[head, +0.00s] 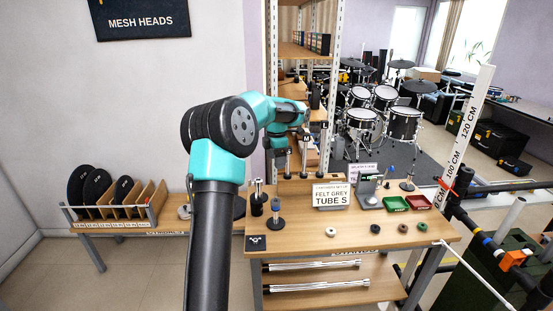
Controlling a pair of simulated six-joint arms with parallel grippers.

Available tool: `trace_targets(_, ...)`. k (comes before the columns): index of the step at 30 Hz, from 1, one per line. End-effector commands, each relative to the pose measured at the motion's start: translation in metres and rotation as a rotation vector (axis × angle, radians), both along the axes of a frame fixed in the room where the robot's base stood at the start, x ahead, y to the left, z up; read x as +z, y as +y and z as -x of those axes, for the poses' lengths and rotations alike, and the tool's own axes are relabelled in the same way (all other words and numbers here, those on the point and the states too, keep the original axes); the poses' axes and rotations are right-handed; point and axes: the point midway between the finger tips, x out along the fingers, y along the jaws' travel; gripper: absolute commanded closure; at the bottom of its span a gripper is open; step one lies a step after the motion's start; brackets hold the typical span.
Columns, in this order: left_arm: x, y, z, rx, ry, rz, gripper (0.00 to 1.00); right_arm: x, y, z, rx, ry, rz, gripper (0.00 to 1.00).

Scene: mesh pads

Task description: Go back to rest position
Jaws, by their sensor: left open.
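My left arm rises from the bottom centre, bends above the table and reaches right. My left gripper (297,140) is at its far end, in front of the wooden shelf unit and above the back of the table. It is small here and partly merges with the dark stands behind it. It is open, and I see nothing held in it. My right gripper is not in view. The wooden table (365,236) bears a sign reading "FELT GREY TUBE S" (332,197), standing upright below and right of the gripper.
Left of the sign stand dark upright posts, including one with a blue-grey part (275,212). Green (395,203) and red (417,202) trays lie at right. Several small rings lie in front. A disc rack (108,212) is at left; a measuring pole (466,135) rises right.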

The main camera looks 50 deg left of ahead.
Motion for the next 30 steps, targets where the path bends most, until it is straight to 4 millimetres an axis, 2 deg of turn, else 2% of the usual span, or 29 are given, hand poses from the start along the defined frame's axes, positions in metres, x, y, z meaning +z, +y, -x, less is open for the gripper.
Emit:
trace_targets(14, 0.0, 0.0, 0.0, 0.0, 0.0, 0.0, 0.29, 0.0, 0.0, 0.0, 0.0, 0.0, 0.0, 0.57)
trace_targets(17, -0.005, -0.003, -0.002, -0.017, 0.0, 0.003, 0.29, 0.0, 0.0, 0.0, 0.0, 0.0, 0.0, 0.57)
trace_targets(19, -0.014, -0.008, -0.005, -0.056, -0.002, 0.01, 0.29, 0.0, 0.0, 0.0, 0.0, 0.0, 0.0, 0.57)
trace_targets(23, -0.051, -0.031, -0.017, -0.211, -0.016, 0.035, 0.29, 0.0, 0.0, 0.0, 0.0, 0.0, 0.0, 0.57)
trace_targets(26, -0.092, -0.06, -0.027, -0.391, -0.038, 0.063, 0.29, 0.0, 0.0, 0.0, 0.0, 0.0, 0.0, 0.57)
trace_targets(30, -0.155, -0.109, -0.034, -0.671, -0.083, 0.101, 0.29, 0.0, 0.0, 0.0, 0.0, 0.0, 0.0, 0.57)
